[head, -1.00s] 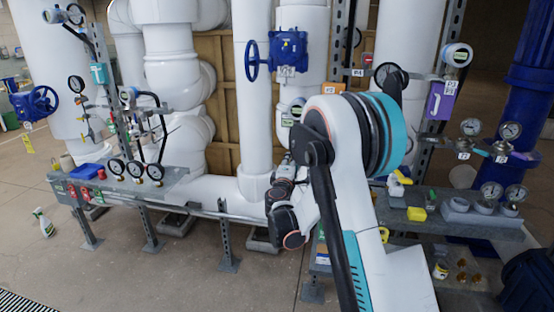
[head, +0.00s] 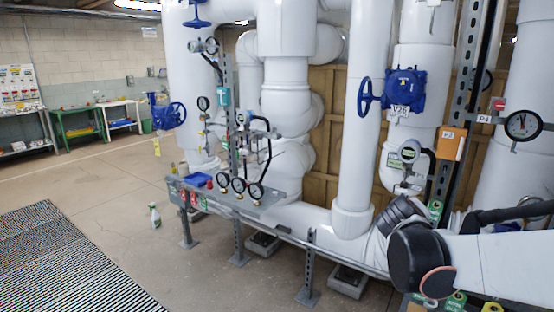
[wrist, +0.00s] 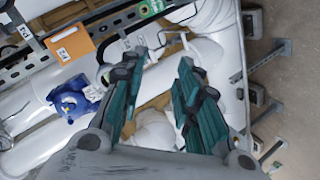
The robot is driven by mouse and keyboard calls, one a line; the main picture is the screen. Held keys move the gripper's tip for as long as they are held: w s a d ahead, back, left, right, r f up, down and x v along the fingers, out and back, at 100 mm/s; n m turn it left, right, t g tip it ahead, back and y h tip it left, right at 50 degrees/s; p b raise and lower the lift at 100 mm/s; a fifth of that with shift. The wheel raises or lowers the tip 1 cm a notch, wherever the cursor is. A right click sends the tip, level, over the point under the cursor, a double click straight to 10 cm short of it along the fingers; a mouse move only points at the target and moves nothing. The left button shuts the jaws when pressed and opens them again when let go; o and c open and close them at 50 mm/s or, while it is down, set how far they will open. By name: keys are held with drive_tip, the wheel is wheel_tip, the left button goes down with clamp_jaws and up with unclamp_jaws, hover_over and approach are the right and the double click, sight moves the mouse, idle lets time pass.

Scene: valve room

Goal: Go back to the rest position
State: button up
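In the wrist view, my gripper (wrist: 155,75) has its two teal and black fingers spread apart, with nothing between them. White pipes and brown wood show beyond the fingers. In the head view, my arm reaches in from the lower right edge, in front of the white pipes (head: 355,120). The gripper itself cannot be made out in the head view.
A blue valve actuator (head: 404,92) and an orange box (head: 452,143) are above my arm. A grey bench (head: 270,209) with several gauges stands at the centre left. Open floor (head: 110,215) and a striped mat (head: 60,265) lie at left, with a spray bottle (head: 155,216).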

drive_tip(key=s+a+f+m+g+y, duration=0.1)
drive_tip(key=s+a+f+y, duration=0.1)
drive_tip(key=s+a, duration=0.3)
drive_tip(key=s+a+f+m+g+y, duration=0.1)
drive_tip(key=s+a, duration=0.4)
drive_tip(key=s, duration=0.8)
drive_tip(key=s+a+f+m+g+y, duration=0.1)
drive_tip(key=s+a+f+m+y, duration=0.1)
drive_tip(key=s, duration=0.7)
drive_tip(key=a+f+y, duration=0.1)
drive_tip(key=a+y, duration=0.1)
drive_tip(key=a, duration=0.1)
drive_tip(key=shift+s+f+g+y, duration=0.25)
drive_tip(key=shift+g+y, duration=0.05)
